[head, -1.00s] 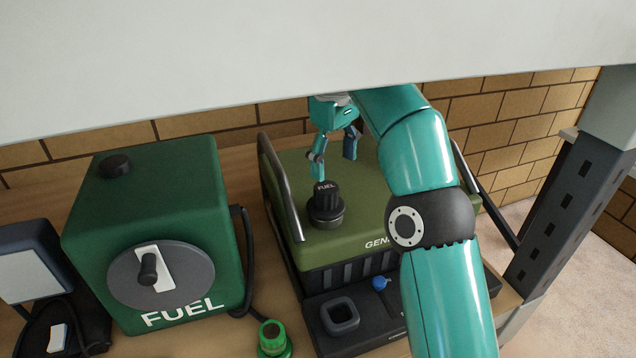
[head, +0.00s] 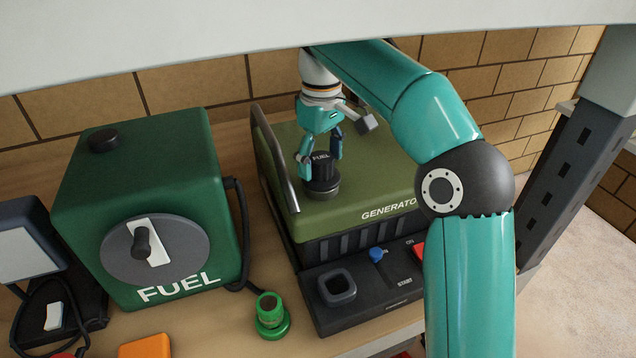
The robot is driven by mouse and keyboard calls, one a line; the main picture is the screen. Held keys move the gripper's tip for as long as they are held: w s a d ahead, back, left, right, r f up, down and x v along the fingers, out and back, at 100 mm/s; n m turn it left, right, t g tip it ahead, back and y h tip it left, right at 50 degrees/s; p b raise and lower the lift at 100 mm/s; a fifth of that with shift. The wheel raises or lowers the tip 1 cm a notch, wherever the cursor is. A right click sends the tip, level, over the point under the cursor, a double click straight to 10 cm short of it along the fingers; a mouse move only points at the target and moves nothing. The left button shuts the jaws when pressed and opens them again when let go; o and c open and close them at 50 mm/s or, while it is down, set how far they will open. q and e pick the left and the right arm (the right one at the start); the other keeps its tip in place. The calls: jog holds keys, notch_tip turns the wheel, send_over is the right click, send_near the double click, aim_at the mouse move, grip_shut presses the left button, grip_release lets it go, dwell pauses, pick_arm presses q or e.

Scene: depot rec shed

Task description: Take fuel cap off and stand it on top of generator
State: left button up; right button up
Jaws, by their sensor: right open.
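The green generator (head: 375,189) stands on the wooden bench, with the word GENERATOR on its top edge. The black fuel cap (head: 320,172), marked FUEL, sits upright on a dark round neck (head: 322,193) on the generator's top, near its left side. My right gripper (head: 321,170) points down at the cap, open, with one finger on each side of it. I cannot tell whether the fingers touch the cap. My left gripper is not in view.
A green FUEL box (head: 140,180) with a grey dial stands left of the generator. A small green fitting (head: 270,316) and an orange block (head: 146,346) are in front. The generator's black handle rail (head: 272,155) rises close left of the cap. A pale overhang (head: 250,40) spans the top.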

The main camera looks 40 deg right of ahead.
aim_at(323, 156)
jog(key=shift+f, duration=0.15)
jog(key=c, duration=1.2)
jog(key=shift+c, duration=0.2)
jog(key=shift+r, duration=0.6)
jog(key=r, duration=0.1)
jog(key=r+p, duration=0.1)
jog(key=shift+d+r, duration=0.2)
jog(key=shift+r, duration=0.15)
jog(key=s+d, duration=0.4)
jog(key=d, duration=1.3)
jog(key=shift+f+p, duration=0.25)
jog(key=shift+p, duration=0.15)
